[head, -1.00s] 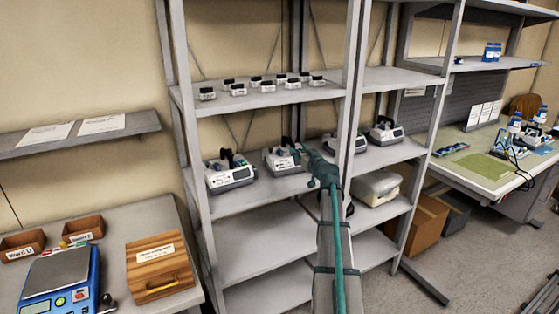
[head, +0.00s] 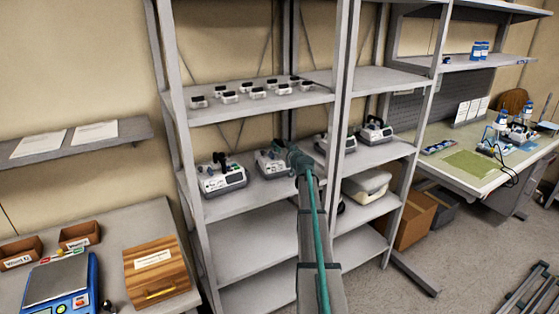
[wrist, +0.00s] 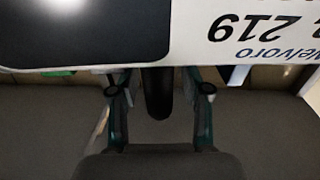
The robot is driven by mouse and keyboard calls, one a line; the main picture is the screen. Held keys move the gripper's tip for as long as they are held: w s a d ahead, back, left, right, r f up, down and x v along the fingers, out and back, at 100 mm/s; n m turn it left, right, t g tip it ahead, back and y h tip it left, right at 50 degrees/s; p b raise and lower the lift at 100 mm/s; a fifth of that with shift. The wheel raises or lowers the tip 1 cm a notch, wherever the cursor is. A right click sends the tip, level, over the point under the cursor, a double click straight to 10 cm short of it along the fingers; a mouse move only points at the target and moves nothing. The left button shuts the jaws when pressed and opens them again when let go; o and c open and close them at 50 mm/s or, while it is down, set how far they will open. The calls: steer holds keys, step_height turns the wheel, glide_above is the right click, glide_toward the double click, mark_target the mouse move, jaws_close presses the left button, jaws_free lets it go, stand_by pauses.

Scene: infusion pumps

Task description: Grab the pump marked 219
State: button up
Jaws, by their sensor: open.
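In the wrist view, a pump label (wrist: 255,25) reads 219, upside down and very close, beside a dark panel. My gripper (wrist: 160,95) has its two teal-edged fingers apart below it. A dark rounded bar (wrist: 157,92), seemingly the pump's handle, shows between them; I cannot tell whether they touch it. In the head view, my gripper (head: 297,160) is at the middle shelf, beside the second pump from the left (head: 270,164), and partly hides it. This seems to be the pump marked 219, but its label is unreadable there.
Another pump (head: 222,176) stands to the left on the same shelf. Two more pumps, one near a shelf post (head: 343,130) and one farther right (head: 376,132), stand beyond. Several small devices (head: 257,92) sit on the shelf above. The shelf below (head: 250,240) is bare.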

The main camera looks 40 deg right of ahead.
steer(key=shift+w, duration=0.1)
jaws_close()
steer(key=shift+r, duration=0.1)
stand_by(0.6)
